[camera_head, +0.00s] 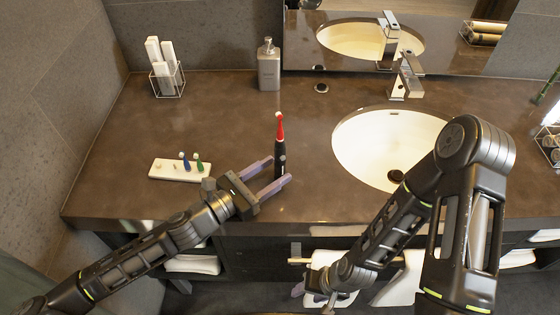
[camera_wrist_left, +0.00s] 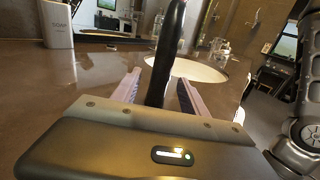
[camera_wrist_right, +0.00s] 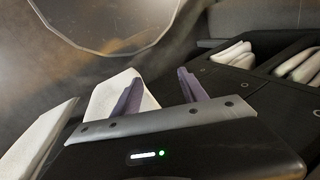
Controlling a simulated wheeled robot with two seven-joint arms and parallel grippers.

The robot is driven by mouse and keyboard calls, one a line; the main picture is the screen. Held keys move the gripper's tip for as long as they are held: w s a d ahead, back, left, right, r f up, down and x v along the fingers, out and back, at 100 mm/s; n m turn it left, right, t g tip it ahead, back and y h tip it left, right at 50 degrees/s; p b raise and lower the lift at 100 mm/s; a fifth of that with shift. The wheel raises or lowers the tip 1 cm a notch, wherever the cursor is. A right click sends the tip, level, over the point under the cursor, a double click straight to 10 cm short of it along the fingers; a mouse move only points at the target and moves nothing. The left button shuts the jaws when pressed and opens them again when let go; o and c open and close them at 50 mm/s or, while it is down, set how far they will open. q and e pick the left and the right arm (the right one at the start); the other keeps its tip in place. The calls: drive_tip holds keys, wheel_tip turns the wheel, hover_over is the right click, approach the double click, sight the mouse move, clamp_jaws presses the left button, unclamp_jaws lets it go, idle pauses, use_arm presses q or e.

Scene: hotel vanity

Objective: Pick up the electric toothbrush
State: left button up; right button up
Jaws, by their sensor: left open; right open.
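The electric toothbrush (camera_head: 280,150) stands upright on the brown counter, with a black body and a red head. My left gripper (camera_head: 281,169) is open at the toothbrush's lower body, with one finger on each side. In the left wrist view the dark toothbrush (camera_wrist_left: 166,55) rises between the two open fingers (camera_wrist_left: 160,78); its top is cut off by the frame. Whether a finger touches it I cannot tell. My right gripper (camera_head: 315,291) is low in front of the counter edge; in the right wrist view its fingers (camera_wrist_right: 159,78) are open and empty.
A white tray (camera_head: 160,171) with small coloured items lies left of my left gripper. A grey dispenser (camera_head: 268,66) and a wire holder (camera_head: 167,82) stand behind. The sink (camera_head: 370,130) is to the right. White towels (camera_head: 193,264) show below the counter.

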use_arm(q)
drive_tip(key=x, duration=0.2)
drive_tip(key=shift+w+d, duration=0.2)
drive_tip(key=shift+c, duration=0.2)
clamp_jaws()
idle(0.6)
